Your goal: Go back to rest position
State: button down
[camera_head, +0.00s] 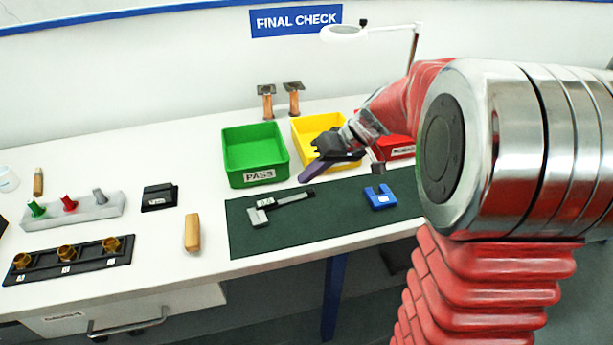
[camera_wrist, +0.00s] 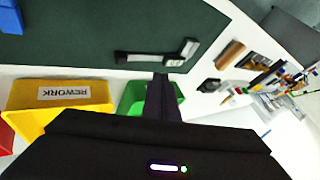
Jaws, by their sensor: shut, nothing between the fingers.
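My gripper (camera_head: 306,177) is at the end of my red and silver arm, above the back part of the green mat (camera_head: 330,220) and in front of the yellow bin (camera_head: 304,128). Its fingers are together with nothing between them, pointing down and left. In the wrist view the closed fingers (camera_wrist: 161,82) point towards the mat's edge. A grey and black caliper-like tool (camera_head: 278,207) lies on the mat below and left of the gripper, apart from it. A blue block with a notch (camera_head: 380,197) lies on the mat to the right.
A green PASS bin (camera_head: 256,155) stands left of the yellow bin, labelled REWORK in the wrist view. A red bin (camera_head: 400,146) is partly hidden by my arm. A lamp (camera_head: 345,33) rises behind. Pegs, a black rack (camera_head: 68,262) and a wooden handle (camera_head: 192,232) lie left.

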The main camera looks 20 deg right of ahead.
dwell(0.3)
jog(key=s+f+m, duration=0.1)
jog(key=s+d+f+m+g+h, duration=0.1)
jog(key=s+f+m, duration=0.1)
jog(key=shift+s, duration=0.3)
jog(key=s+a+r+t+h, duration=0.1)
jog(key=s+a+r+h, duration=0.1)
jog(key=s, duration=0.8)
jog(key=s+a+r+n+t+h, duration=0.1)
jog(key=s+a+r+h, duration=0.2)
jog(key=s+r, duration=0.3)
jog(key=s+a, duration=0.1)
jog(key=s, duration=0.2)
jog(key=shift+s+r, duration=0.2)
jog(key=shift+s, duration=0.2)
dwell(0.7)
